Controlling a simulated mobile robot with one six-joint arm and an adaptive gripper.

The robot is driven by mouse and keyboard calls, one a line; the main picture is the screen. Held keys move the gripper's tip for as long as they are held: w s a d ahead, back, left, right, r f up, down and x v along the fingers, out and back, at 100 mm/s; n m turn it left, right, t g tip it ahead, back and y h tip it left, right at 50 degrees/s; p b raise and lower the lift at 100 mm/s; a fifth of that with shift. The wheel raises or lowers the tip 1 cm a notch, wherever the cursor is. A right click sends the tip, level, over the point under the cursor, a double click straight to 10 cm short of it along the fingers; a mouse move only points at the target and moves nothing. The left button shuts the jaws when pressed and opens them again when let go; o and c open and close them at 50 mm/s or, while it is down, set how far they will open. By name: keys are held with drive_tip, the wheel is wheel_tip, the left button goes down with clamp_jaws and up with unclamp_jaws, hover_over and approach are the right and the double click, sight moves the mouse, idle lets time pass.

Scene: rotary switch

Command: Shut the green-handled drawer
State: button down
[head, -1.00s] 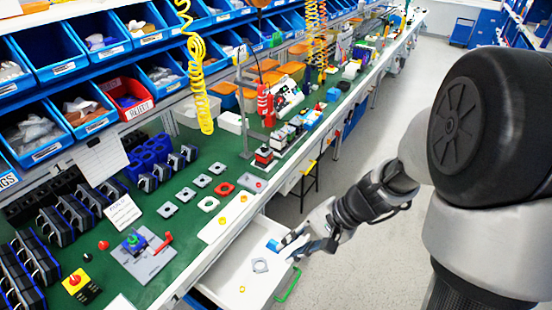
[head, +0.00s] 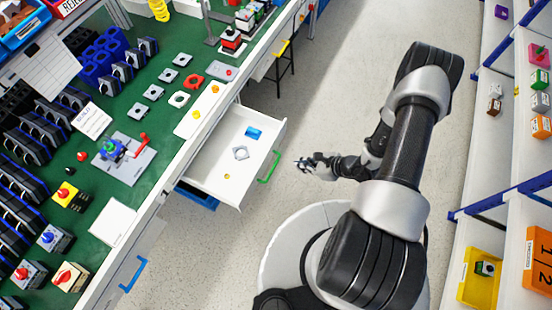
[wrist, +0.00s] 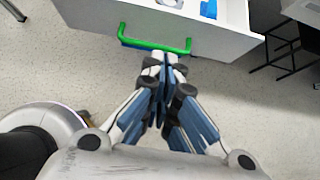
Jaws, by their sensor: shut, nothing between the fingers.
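The green-handled drawer (head: 236,133) is pulled out from under the green workbench in the head view. Its green handle (head: 269,167) is on the front panel facing right. Inside lie a blue piece (head: 254,132), a grey ring-shaped plate (head: 240,153) and a small yellow piece (head: 227,176). My gripper (head: 303,164) is shut and empty, out over the floor to the right of the handle, apart from it in the head view. In the wrist view the green handle (wrist: 154,41) and drawer front (wrist: 220,42) are ahead of my gripper (wrist: 160,62).
The green bench top (head: 155,100) holds switches, plates and a blue rack. A blue-handled drawer (head: 133,274) is closed nearer the front. A black stool (head: 277,58) stands beyond the open drawer. Shelves (head: 480,150) stand at right; floor between is clear.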

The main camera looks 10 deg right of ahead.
drive_tip(key=b, duration=0.2)
approach(266, 160)
wheel_tip(266, 160, down, 3)
drive_tip(key=w+a, duration=0.2)
drive_tip(key=shift+a+f+b, duration=0.2)
drive_tip(key=shift+a+b, duration=0.1)
drive_tip(key=shift+a, duration=0.1)
